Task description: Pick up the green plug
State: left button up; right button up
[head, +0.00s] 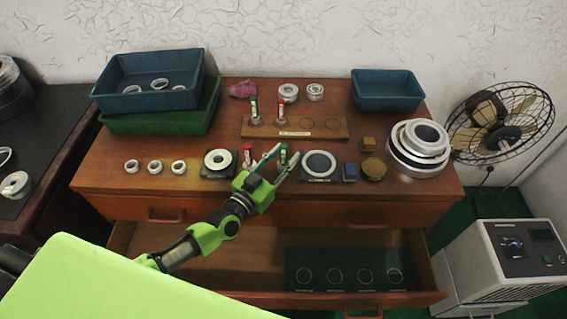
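A green plug (283,154), a small upright piece with a green top, stands on the front part of the wooden dresser top. My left gripper (288,152) reaches up to it from the front. Its two fingers are spread, and the green plug shows between them. I cannot tell whether a finger touches it. Its lower part is partly hidden by the gripper. A similar green-topped piece (253,108) stands on the wooden stand (320,129) behind. My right gripper is not in view.
A red-topped plug (247,154) stands close left, and another (282,109) on the stand. Ring pads (219,162) (318,164) flank the gripper. Stacked rings (418,148) are at right. Blue trays (150,82) (387,90) stand behind. An open drawer (230,262) lies below.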

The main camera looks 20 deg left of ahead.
pick_arm(q)
grip_shut()
jog(key=shift+r, duration=0.1)
jog(key=shift+r, duration=0.1)
